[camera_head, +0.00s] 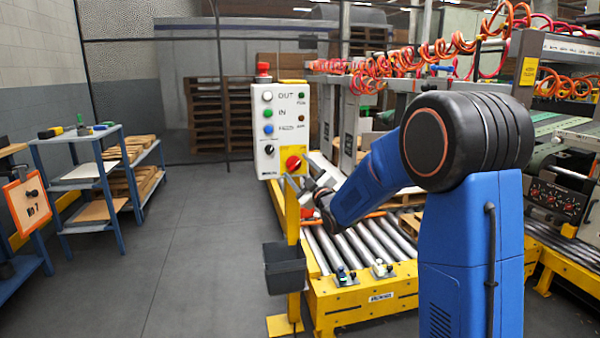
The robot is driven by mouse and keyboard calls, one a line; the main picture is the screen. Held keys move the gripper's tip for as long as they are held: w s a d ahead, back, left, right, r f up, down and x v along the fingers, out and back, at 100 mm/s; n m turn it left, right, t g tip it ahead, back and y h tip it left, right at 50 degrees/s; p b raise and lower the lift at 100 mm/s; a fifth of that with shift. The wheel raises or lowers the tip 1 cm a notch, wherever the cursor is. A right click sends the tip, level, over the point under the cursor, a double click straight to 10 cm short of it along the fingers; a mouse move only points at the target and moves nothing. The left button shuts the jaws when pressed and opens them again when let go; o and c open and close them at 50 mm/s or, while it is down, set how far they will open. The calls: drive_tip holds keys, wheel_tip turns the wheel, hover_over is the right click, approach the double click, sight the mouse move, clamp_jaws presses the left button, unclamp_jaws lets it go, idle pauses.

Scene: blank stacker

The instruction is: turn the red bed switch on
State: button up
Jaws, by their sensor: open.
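A round red switch (293,163) sits on the yellow post beside the white control box. Its handle position is too small to read. A smaller red part (307,213) shows lower down, just below my gripper. Two small switch plates sit on the front of the yellow roller bed (375,299): one with a blue-green knob (343,275) and one pale (382,268); I cannot make out red on either. My gripper (306,187) is open, just below and right of the round red switch. It appears apart from it, but depth is unclear.
A white control box (281,130) with several buttons and a red top button (263,70) stands behind. A dark bin (284,268) hangs on the yellow post (293,222). A blue shelf (100,180) stands left. Grey floor between is clear. Machinery fills the right.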

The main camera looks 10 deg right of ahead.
drive_tip(key=v, duration=1.7)
drive_tip(key=shift+s, duration=0.2)
drive_tip(key=shift+d, duration=0.1)
drive_tip(key=s+f+m+g+h, duration=0.2)
drive_tip(key=s+f+m+g, duration=0.1)
drive_tip(key=s, duration=1)
drive_tip(key=s+d+f+m+g+h, duration=0.1)
drive_tip(key=s+m+g, duration=0.4)
drive_tip(key=s, duration=0.8)
drive_tip(key=s+f+m+g+h, duration=0.2)
drive_tip(key=s+f+m+g, duration=0.2)
drive_tip(key=s, duration=1)
wheel_tip(320, 180, down, 2)
drive_tip(key=g, duration=0.3)
drive_tip(key=shift+d+g+h, duration=0.3)
drive_tip(key=shift+h, duration=0.1)
